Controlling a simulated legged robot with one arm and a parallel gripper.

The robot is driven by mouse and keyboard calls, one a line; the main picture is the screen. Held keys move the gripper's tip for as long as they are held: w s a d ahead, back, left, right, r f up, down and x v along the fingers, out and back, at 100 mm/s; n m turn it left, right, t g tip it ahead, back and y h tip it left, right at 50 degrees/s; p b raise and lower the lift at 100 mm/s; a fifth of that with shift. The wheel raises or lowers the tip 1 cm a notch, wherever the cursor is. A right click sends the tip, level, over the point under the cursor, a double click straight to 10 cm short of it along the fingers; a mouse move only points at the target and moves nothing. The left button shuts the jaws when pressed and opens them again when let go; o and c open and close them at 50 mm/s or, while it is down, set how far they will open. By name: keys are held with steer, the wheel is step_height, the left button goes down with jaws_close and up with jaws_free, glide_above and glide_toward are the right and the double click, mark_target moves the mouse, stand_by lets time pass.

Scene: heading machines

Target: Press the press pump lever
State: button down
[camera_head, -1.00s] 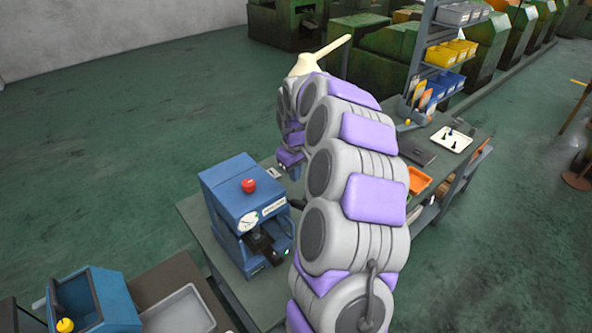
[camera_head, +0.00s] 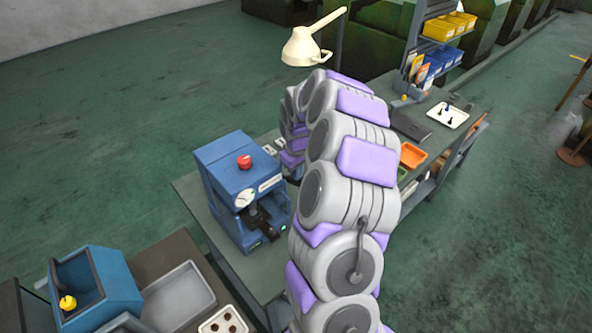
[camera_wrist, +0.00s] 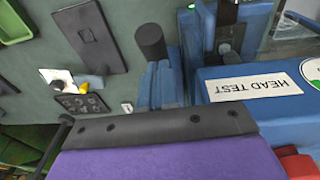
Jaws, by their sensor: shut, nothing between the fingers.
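The blue press machine (camera_head: 228,176) stands on the bench left of my arm, with a red button (camera_head: 244,162) on top and a round gauge (camera_head: 245,198) in front. In the wrist view its blue body (camera_wrist: 240,78) carries a white "HEAD TEST" label (camera_wrist: 254,86). A black cylindrical grip (camera_wrist: 151,42), seemingly the pump lever's end, stands beside the machine. My gripper (camera_wrist: 160,128), purple with a black edge, fills the bottom of the wrist view and is shut and empty. It is close to the machine; contact cannot be told.
A cream lamp (camera_head: 303,46) stands behind my arm. An orange tray (camera_head: 412,155) and a white tray (camera_head: 447,115) lie on the bench to the right. A second blue machine (camera_head: 95,285) and grey tray (camera_head: 178,296) are at lower left. Open floor lies at left.

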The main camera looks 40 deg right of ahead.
steer(key=shift+f, duration=0.15)
steer(key=shift+s+f+t+b, duration=0.4)
steer(key=shift+s+f+b, duration=0.2)
steer(key=shift+f+b, duration=0.3)
steer(key=s+f+t+b, duration=0.3)
steer(key=f+b, duration=0.3)
steer(key=f, duration=0.2)
steer(key=shift+s+a+f+t, duration=0.25)
steer(key=shift+s+a+t, duration=0.05)
steer(key=shift+s+a, duration=0.1)
steer(key=shift+s+f, duration=0.1)
steer(key=w+d+r+p+v, duration=0.1)
steer(key=v, duration=1.3)
steer(key=shift+w, duration=0.35)
